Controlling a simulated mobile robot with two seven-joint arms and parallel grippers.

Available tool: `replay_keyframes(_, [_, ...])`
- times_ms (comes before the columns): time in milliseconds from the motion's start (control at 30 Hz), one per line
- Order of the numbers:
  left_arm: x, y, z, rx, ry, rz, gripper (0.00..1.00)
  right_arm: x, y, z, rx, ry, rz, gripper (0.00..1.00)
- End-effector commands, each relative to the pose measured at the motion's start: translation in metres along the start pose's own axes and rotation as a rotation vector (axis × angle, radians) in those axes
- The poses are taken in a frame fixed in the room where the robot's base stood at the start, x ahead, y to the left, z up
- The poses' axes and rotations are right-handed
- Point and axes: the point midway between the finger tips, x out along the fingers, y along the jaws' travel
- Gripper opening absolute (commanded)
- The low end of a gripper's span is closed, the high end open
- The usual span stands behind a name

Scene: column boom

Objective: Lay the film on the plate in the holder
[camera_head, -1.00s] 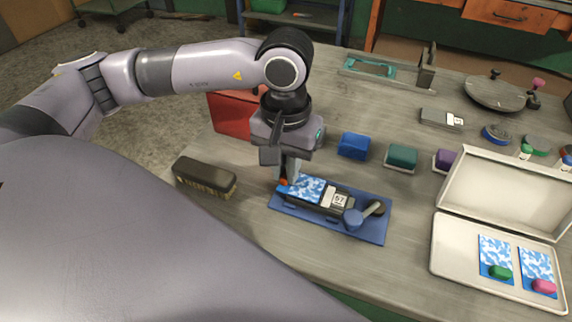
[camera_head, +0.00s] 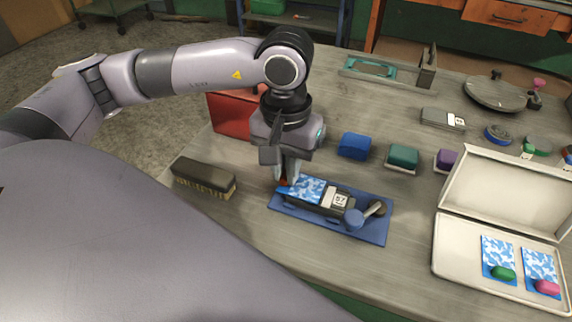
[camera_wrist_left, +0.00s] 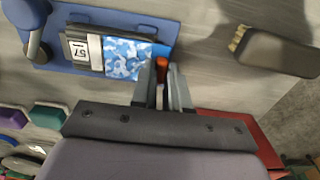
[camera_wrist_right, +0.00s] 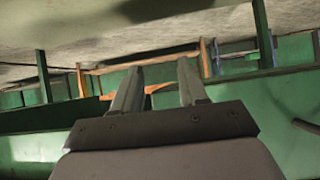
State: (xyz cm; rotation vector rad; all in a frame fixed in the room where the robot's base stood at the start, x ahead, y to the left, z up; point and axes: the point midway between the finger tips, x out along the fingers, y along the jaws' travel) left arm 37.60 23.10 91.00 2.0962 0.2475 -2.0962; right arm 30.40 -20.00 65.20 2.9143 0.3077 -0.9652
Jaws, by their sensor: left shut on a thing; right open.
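The film (camera_head: 308,189), a blue and white patterned sheet, lies over the left part of the dark plate (camera_head: 319,208) marked 57. The plate sits in the blue holder (camera_head: 374,234), which has a lever and round knob at its right end. My left gripper (camera_head: 285,183) is at the film's left end, shut on its orange tab (camera_wrist_left: 162,66). In the left wrist view, the film (camera_wrist_left: 128,58) looks flat, but I cannot tell whether all of it touches the plate. My right gripper (camera_wrist_right: 157,72) is open and empty, seen only in the right wrist view.
A brush (camera_head: 203,178) lies left of the holder, and a red box (camera_head: 230,115) stands behind my left gripper. Blue (camera_head: 354,145) and teal (camera_head: 403,156) blocks are behind the holder. An open white case (camera_head: 455,262) with two more films is at right.

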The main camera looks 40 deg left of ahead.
Motion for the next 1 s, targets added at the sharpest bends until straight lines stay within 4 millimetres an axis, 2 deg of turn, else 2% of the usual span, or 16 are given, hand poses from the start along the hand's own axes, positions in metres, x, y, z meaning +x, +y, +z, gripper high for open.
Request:
replay_keyframes(967, [0.0018, 0.0000, 0.0000, 0.000, 0.000, 0.000, 0.00, 0.0049, 0.0002, 0.0062, -0.001, 0.001, 0.000, 0.43])
replay_keyframes(1000, [0.0018, 0.0000, 0.0000, 0.000, 0.000, 0.000, 0.24, 0.0049, 0.0001, 0.0062, 0.000, 0.001, 0.000, 0.43])
